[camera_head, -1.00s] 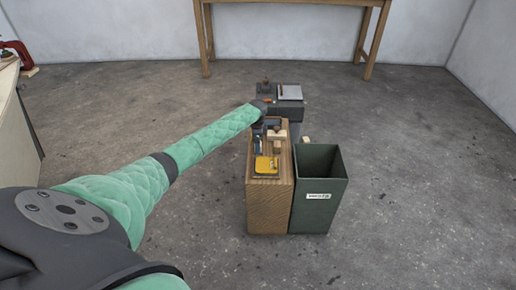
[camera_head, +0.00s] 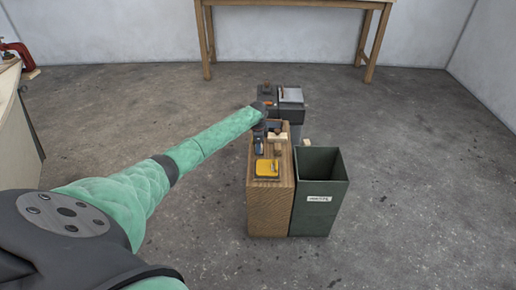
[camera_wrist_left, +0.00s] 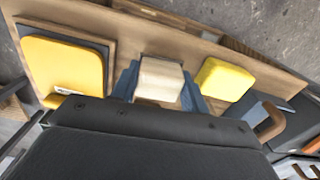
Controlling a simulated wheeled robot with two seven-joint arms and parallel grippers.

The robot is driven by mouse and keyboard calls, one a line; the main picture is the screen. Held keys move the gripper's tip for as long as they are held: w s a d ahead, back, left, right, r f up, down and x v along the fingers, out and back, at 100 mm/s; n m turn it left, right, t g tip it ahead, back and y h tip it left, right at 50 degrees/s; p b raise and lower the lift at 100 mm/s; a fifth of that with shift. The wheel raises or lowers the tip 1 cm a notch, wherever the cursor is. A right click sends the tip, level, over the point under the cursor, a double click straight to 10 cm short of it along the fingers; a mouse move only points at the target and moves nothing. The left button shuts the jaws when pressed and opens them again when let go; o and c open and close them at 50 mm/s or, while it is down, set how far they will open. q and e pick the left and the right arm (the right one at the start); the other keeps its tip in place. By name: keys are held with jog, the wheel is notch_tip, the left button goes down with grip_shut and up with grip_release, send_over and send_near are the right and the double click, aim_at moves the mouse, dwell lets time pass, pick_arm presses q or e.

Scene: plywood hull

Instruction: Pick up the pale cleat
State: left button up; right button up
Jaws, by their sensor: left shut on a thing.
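The pale cleat (camera_wrist_left: 160,80) is a small cream block between the two blue-grey fingers of my left gripper (camera_wrist_left: 160,88) in the left wrist view. The fingers are shut on its sides. In the head view the cleat (camera_head: 279,137) shows small and pale over the far part of the wooden box top, beside my left gripper (camera_head: 267,131). I cannot tell whether it touches the surface below. My right gripper is not in view.
A yellow pad (camera_head: 267,168) lies on the near end of the wooden box (camera_head: 269,209). A yellow block (camera_wrist_left: 227,79) is close right of the cleat in the wrist view. A dark green bin (camera_head: 318,206) stands right of the box.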

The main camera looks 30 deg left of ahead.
pick_arm(q)
notch_tip(320, 180, up, 4)
jog(key=shift+f, duration=0.25)
jog(key=w+d+r, duration=0.1)
jog(key=d+r, duration=0.5)
jog(key=d, duration=0.5)
jog(key=shift+w+d+r, duration=0.2)
jog(key=shift+d+r, duration=0.05)
jog(key=shift+d, duration=0.05)
